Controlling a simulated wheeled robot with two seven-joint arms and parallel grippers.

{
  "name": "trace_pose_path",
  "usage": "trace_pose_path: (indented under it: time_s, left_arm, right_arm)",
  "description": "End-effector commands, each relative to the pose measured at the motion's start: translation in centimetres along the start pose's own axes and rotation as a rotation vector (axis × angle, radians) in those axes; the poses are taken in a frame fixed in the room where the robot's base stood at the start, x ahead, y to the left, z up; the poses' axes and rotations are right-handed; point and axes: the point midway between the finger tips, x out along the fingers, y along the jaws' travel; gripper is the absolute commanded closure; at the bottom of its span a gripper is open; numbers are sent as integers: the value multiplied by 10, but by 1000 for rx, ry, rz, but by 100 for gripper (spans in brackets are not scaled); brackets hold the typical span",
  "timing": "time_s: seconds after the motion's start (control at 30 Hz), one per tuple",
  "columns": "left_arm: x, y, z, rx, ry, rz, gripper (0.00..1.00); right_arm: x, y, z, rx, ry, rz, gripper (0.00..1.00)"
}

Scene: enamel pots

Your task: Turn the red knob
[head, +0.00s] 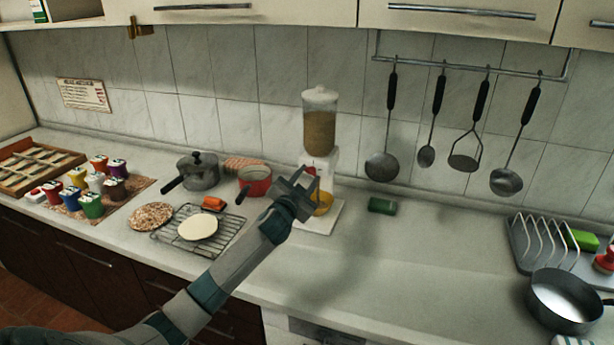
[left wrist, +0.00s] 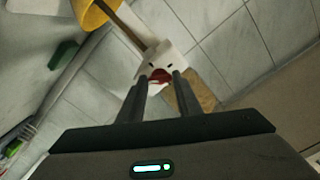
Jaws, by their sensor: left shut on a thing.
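A white dispenser (head: 321,160) with a clear hopper of brown grain (head: 320,130) stands on the counter against the tiled wall. A yellow bowl (head: 323,204) sits on its base; it also shows in the left wrist view (left wrist: 92,14). The red knob (left wrist: 160,75) is on the dispenser's front, between my fingertips in the left wrist view. My left gripper (head: 299,184) is at the dispenser's front, shut on the red knob, and hides most of it in the head view. My right gripper is not in view.
A red pot (head: 255,182), a grey lidded pot (head: 198,172) and a wire rack (head: 225,238) stand left of the dispenser. A green sponge (head: 382,205) lies to its right. Utensils hang from a rail (head: 470,69). The counter at centre right is clear.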

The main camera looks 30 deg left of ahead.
Motion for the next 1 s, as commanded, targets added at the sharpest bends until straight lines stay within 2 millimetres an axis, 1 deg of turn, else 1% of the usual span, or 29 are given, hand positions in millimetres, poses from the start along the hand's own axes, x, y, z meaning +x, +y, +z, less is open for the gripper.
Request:
trace_pose_path:
  time_s: [0.7,1.0]
  left_arm:
    - [0,0,0,675,-1,2,91]
    - [0,1,1,877,-1,3,91]
  right_arm:
    - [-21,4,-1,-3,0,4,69]
    - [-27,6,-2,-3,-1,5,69]
